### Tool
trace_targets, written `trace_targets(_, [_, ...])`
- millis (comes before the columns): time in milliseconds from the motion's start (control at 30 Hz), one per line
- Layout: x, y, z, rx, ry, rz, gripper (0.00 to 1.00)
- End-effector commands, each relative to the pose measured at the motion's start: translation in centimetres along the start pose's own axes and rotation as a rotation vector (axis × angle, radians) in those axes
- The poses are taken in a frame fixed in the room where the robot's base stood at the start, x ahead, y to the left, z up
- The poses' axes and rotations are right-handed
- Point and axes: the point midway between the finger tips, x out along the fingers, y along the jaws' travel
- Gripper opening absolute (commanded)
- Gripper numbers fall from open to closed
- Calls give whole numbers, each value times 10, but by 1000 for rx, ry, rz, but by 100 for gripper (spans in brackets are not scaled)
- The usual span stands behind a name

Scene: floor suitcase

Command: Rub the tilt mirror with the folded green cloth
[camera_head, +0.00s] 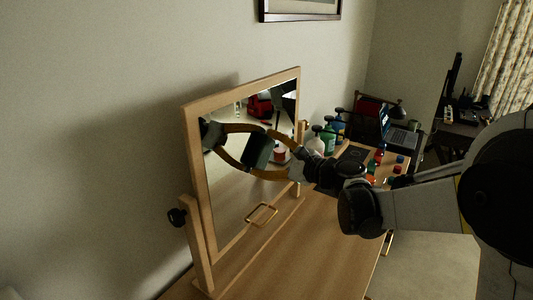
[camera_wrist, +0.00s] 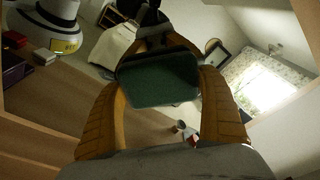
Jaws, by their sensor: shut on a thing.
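The tilt mirror (camera_head: 191,119) stands on the wooden table, its light wood frame held by side posts with a dark knob. My gripper (camera_head: 266,152) reaches in from the right, in front of the glass, its orange fingers shut on the folded green cloth (camera_head: 257,155). In the wrist view, the dark green cloth (camera_wrist: 158,88) sits between the two fingers of my gripper (camera_wrist: 157,80). The cloth is at or very close to the glass; I cannot tell if it touches. The mirror reflects my gripper and the room.
The wooden tabletop (camera_head: 315,245) is clear in front of the mirror. Several bottles (camera_head: 328,135) and small coloured items stand beyond my arm at the table's far end. A laptop (camera_head: 400,138) and chair are farther back. A picture frame (camera_head: 300,15) hangs on the wall.

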Motion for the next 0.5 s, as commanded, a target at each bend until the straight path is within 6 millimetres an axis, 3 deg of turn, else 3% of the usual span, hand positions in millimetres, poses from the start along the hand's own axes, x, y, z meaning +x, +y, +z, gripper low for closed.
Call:
trace_targets(200, [-3,16,18,0,-4,4,58])
trace_targets(500, [-5,24,27,1,-3,3,58])
